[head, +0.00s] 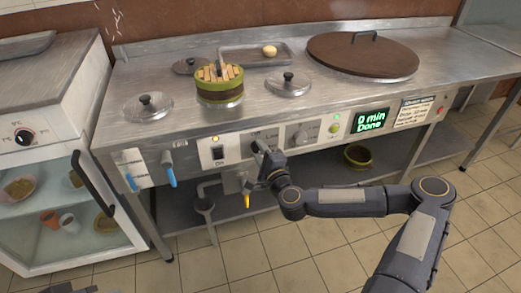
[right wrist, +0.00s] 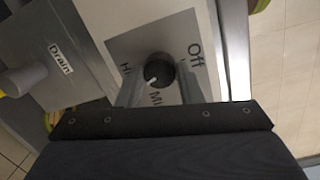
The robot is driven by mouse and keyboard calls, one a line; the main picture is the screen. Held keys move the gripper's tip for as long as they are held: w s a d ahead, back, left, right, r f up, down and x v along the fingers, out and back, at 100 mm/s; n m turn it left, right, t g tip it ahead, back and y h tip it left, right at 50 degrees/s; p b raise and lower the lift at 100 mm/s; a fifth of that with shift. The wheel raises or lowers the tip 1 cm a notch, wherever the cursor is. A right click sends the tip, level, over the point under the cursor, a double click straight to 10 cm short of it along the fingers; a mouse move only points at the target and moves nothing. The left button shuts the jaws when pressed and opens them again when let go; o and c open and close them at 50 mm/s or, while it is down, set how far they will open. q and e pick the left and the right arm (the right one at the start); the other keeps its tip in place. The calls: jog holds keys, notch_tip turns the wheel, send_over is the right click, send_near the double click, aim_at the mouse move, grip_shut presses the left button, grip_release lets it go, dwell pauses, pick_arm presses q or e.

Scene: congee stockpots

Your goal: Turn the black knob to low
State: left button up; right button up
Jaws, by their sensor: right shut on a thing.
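The black knob (right wrist: 161,70) sits on a grey plate in the right wrist view. "Off" is printed on the right of the plate, "Hi" on the left, and a label starting "Mi" below. Its white pointer mark points to the lower left, between "Hi" and the "Mi" label. Any other label is hidden by my gripper. My right gripper (right wrist: 158,90) is shut on the knob, with a finger at either side. In the head view, my right gripper (head: 262,158) is at the stove's front panel and covers most of the knob.
A grey knob (head: 302,136), a black switch (head: 217,152) and a green display (head: 371,120) reading "0 min Done" share the panel. Blue-handled taps (head: 168,168) are at left. A yellow-tipped drain handle (head: 246,201) hangs just below my gripper. Pot lids stand on top.

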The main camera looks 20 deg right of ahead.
jog(key=n, duration=0.2)
jog(key=shift+r+n+p, duration=0.15)
jog(key=shift+n+p, duration=0.2)
jog(key=shift+n, duration=0.05)
jog(key=shift+n+h, duration=0.3)
jog(key=shift+n, duration=0.5)
jog(key=n, duration=0.3)
jog(key=shift+a, duration=0.1)
jog(key=n+h+b, duration=0.1)
jog(key=n+b, duration=0.2)
jog(key=n, duration=0.2)
jog(key=shift+f+g, duration=0.2)
jog(key=shift+g, duration=0.1)
jog(key=n+b, duration=0.1)
jog(key=n, duration=0.2)
jog(key=shift+h, duration=0.4)
jog(key=shift+n+b, duration=0.8)
jog(key=shift+n, duration=0.5)
jog(key=o, duration=1)
